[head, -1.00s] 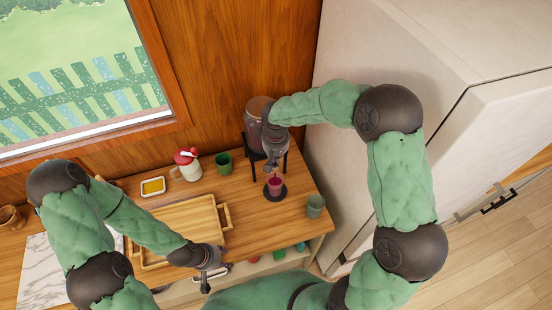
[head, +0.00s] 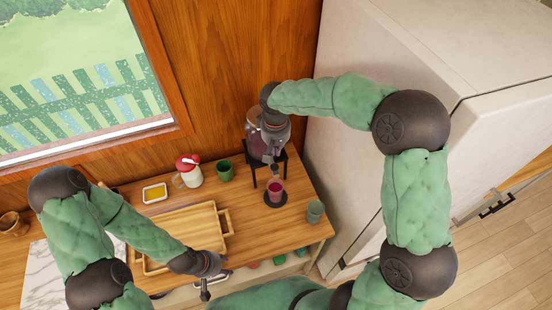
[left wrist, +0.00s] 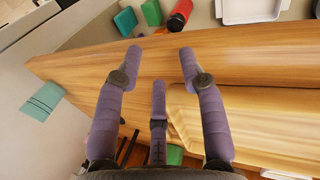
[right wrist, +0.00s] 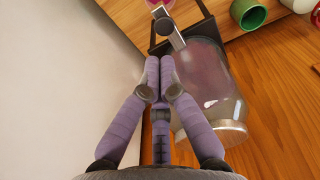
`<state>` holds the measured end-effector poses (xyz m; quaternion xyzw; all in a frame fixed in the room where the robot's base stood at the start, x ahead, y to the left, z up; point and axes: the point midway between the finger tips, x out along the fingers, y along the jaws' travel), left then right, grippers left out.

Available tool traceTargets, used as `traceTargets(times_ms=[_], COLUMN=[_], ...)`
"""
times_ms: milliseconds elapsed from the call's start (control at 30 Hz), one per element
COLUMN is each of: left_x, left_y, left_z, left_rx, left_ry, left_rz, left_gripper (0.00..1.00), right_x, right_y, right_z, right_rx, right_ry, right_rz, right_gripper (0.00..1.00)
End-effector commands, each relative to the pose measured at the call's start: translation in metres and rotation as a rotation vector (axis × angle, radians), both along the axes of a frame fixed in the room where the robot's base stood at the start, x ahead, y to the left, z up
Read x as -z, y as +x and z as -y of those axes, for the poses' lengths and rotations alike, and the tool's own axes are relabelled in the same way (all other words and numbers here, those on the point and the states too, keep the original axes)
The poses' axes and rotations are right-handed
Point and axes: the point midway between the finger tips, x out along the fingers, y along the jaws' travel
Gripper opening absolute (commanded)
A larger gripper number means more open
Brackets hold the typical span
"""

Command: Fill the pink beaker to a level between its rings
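The pink beaker (head: 276,190) stands upright on a dark round coaster (head: 270,202); its rings and liquid level are too small to make out. Behind it, the glass drink dispenser (head: 254,140) holds a dark reddish liquid on a black stand. It also fills much of the right wrist view (right wrist: 208,85), with its metal tap (right wrist: 168,28) just beyond my right fingertips. My right gripper (right wrist: 160,62) is shut, with its fingers together close to the tap; I cannot tell whether they touch. My left gripper (left wrist: 160,52) is open and empty above the counter's front edge.
A dark green cup (head: 225,171), a red-topped white jug (head: 188,172) and a yellow-filled dish (head: 154,191) stand to the left. A pale green cup (head: 315,211) stands right of the beaker. A wooden tray (head: 190,228) lies near the left arm. A tall white cabinet closes off the right.

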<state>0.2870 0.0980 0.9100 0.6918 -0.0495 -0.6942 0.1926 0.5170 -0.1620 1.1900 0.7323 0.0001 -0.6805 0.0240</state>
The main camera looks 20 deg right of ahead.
Motion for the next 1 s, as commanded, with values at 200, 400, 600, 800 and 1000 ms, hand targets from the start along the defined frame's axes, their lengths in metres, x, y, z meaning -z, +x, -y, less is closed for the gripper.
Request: traceTargets(times_ms=[200, 400, 600, 800, 1000], left_x=[0.001, 0.001, 0.001, 0.001, 0.001], left_y=[0.001, 0.001, 0.001, 0.001, 0.001], left_z=[0.0, 0.0, 0.0, 0.0, 0.0], left_rx=[0.0, 0.0, -0.001, -0.001, -0.001], left_ry=[0.0, 0.0, 0.0, 0.0, 0.0], left_rz=[0.001, 0.001, 0.002, 0.002, 0.002], left_gripper=[0.4, 0.4, 0.4, 0.4, 0.4], right_x=[-0.031, -0.04, -0.04, -0.04, -0.04], right_y=[-0.001, -0.002, -0.002, -0.002, -0.002], right_z=[-0.001, -0.001, -0.001, -0.001, -0.001], right_rx=[0.0, 0.0, 0.001, 0.001, 0.001], right_ry=[0.0, 0.001, 0.0, 0.0, 0.0], right_rz=[0.004, 0.003, 0.003, 0.003, 0.003], right_gripper=[0.0, 0.0, 0.0, 0.0, 0.0])
